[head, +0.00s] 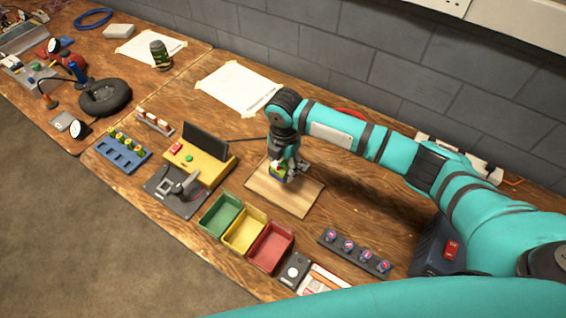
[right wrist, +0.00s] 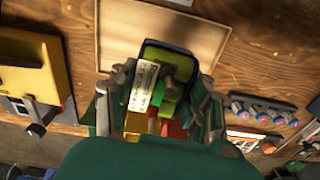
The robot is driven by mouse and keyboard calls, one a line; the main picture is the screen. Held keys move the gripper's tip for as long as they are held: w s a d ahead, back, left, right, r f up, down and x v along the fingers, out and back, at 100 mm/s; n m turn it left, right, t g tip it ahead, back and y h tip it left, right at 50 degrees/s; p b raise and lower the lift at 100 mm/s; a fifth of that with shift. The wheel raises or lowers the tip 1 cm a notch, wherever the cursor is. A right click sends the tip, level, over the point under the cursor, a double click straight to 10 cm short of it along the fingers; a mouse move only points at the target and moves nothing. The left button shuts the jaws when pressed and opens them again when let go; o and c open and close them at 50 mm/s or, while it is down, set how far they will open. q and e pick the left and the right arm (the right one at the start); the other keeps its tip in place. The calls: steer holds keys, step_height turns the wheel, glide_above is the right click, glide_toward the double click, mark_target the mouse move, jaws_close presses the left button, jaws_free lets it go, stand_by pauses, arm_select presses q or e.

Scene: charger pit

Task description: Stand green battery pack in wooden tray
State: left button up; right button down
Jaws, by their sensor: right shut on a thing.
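The wooden tray (head: 296,202) is a light, shallow wooden square in the middle of the bench. It also shows at the top of the right wrist view (right wrist: 115,50). My right gripper (head: 284,172) reaches down over the tray. It is shut on the green battery pack (head: 277,171), which has a black end and a white label in the right wrist view (right wrist: 182,78). The fingers cover parts of the pack. I cannot tell whether the pack touches the tray floor. My left gripper is not in view.
Green, yellow and red bins (head: 281,234) stand in front of the tray. A yellow device with a dark screen (head: 205,140) is to the left. A rail of blue-and-red knobs (head: 353,250) lies at the front right. Paper (head: 236,87) lies behind on clear bench.

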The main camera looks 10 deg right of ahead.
steer(key=shift+w+a+n, duration=0.1)
steer(key=shift+w+n, duration=0.1)
steer(key=shift+n, duration=0.2)
step_height(320, 180, down, 5)
steer(key=b, duration=0.6)
steer(key=shift+f, duration=0.65)
steer(key=shift+f, duration=0.8)
stand_by(0.4)
steer(key=c, duration=0.5)
jaws_free()
steer(key=shift+c, duration=0.2)
steer(key=shift+s, duration=0.1)
